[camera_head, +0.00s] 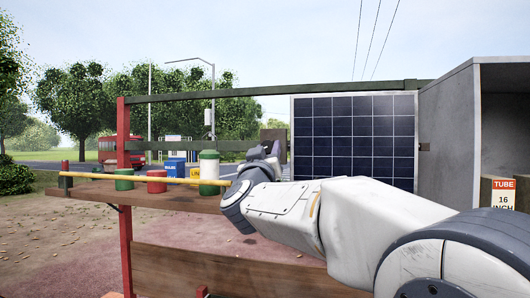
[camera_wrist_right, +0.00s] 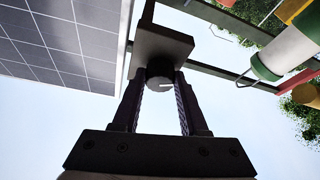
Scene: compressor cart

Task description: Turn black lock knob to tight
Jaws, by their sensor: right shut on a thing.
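The black lock knob (camera_wrist_right: 160,72) is round and dark, with a small pale line on its face. It sits under a dark bracket (camera_wrist_right: 158,42) in the right wrist view. My right gripper (camera_wrist_right: 161,84) has one finger on each side of the knob and is shut on it. In the head view, my right gripper (camera_head: 266,162) reaches to the bracket area left of the solar panel; its wrist and fingers hide the knob there. Which way the knob is turned I cannot tell. My left gripper is in neither view.
The solar panel (camera_head: 352,138) stands close to the right of my gripper. A wooden shelf (camera_head: 150,200) at left carries several cans, a white-and-green bottle (camera_head: 209,172) and a yellow rod (camera_head: 95,176). A grey box (camera_head: 447,140) stands at right. Green rails (camera_head: 250,92) run behind.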

